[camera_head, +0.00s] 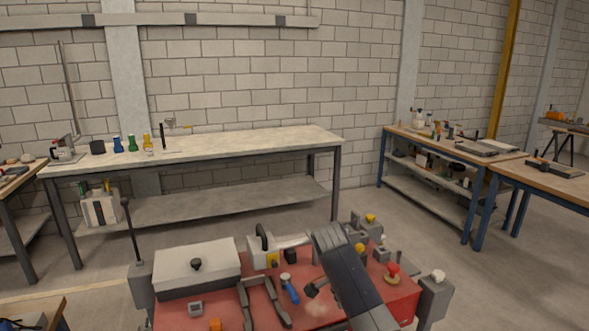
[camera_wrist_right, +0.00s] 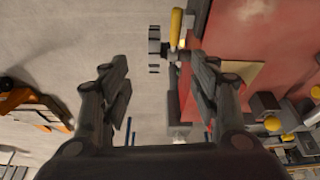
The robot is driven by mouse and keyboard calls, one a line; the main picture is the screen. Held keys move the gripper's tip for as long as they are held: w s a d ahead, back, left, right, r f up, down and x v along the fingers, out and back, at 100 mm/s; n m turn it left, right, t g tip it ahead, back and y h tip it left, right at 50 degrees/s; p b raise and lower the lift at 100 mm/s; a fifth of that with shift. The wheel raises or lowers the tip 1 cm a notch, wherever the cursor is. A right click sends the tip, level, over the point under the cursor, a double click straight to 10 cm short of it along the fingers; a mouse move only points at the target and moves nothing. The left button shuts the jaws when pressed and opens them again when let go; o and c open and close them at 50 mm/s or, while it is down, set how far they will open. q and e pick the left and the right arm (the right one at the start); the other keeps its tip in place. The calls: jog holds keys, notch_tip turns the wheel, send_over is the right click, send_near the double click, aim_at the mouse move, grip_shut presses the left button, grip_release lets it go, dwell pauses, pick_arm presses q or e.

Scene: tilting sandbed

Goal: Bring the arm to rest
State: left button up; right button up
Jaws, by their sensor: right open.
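My right arm (camera_head: 347,277) shows in the head view as a dark, thick link crossing the right half of a red bench top (camera_head: 330,305). Its gripper cannot be made out clearly there. In the right wrist view my right gripper (camera_wrist_right: 160,88) is open, its two dark fingers wide apart with nothing between the tips. Beyond the fingers I see grey floor and, to the right, the red top. A dark toothed wheel (camera_wrist_right: 154,48) beside a yellow handle (camera_wrist_right: 176,26) lies beyond and between the fingers. My left gripper is not in view.
On the red bench stand a white-lidded box (camera_head: 197,269), a blue-handled tool (camera_head: 290,288), a red knob (camera_head: 393,270) and several grey and yellow fittings. A long workbench (camera_head: 240,143) is along the wall. Open floor (camera_head: 350,205) lies behind the red bench.

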jog(key=s+d+f+n+y, duration=0.25)
jog(key=s+f+n, duration=0.35)
jog(key=s+f, duration=0.9)
jog(key=s+d+r+n+t+y, duration=0.15)
jog(key=s+n, duration=0.25)
jog(key=s, duration=0.8)
jog(key=s+d+r+n+t, duration=0.15)
jog(key=s+n, duration=0.35)
jog(key=s, duration=0.7)
notch_tip(320, 180, down, 26)
jog(key=s+g, duration=0.2)
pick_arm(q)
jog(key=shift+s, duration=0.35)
pick_arm(e)
jog(key=s+d+f, duration=0.1)
jog(key=s+f, duration=0.7)
jog(key=s+d+f+g, duration=0.1)
jog(key=s+d+f, duration=0.1)
jog(key=s+f, duration=0.6)
jog(key=shift+s+d+f+g, duration=0.15)
jog(key=shift+s+d+g, duration=0.15)
jog(key=shift+s, duration=0.25)
